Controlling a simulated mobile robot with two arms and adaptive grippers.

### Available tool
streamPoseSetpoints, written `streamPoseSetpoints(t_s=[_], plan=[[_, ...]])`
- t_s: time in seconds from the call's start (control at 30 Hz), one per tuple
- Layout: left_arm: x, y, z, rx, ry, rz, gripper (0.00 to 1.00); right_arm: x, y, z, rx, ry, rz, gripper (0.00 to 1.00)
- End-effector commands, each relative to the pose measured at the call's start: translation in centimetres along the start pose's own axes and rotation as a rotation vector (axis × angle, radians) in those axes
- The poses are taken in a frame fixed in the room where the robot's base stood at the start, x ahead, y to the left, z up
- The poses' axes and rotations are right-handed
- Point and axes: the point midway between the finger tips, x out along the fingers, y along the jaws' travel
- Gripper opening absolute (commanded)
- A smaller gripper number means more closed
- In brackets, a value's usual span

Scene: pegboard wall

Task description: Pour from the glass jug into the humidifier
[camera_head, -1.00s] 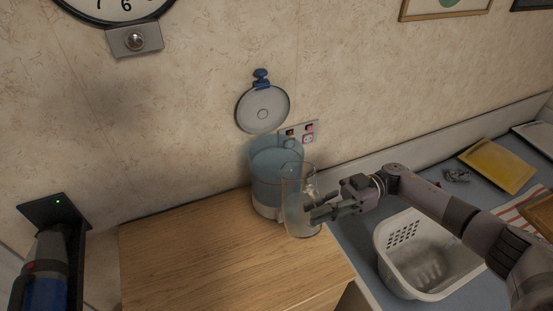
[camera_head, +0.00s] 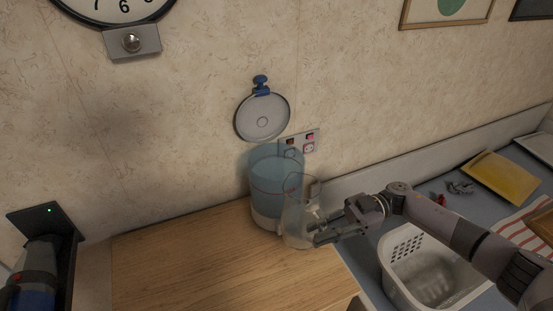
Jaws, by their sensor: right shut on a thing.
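The glass jug (camera_head: 297,212) is clear and stands about upright in front and to the right of the humidifier, overlapping it in this view. My right gripper (camera_head: 318,228) is shut on the jug from the right side. The humidifier (camera_head: 268,190) is a bluish see-through tank on a pale base, at the back of the wooden top near the wall. I cannot tell whether the jug touches the wooden top or the humidifier. My left gripper is not in view.
The wooden top (camera_head: 200,262) is clear to the left. A white basket (camera_head: 425,265) stands below my right arm on the blue-grey counter. A round lid (camera_head: 262,116) hangs on a blue wall hook above the humidifier. A wall panel (camera_head: 300,145) is behind.

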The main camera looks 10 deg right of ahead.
Motion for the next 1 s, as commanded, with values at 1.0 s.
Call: streamPoseSetpoints(t_s=[1.0], plan=[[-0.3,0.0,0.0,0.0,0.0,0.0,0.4,0.2,-0.2,-3.2,-0.092,0.011,0.001,0.0]])
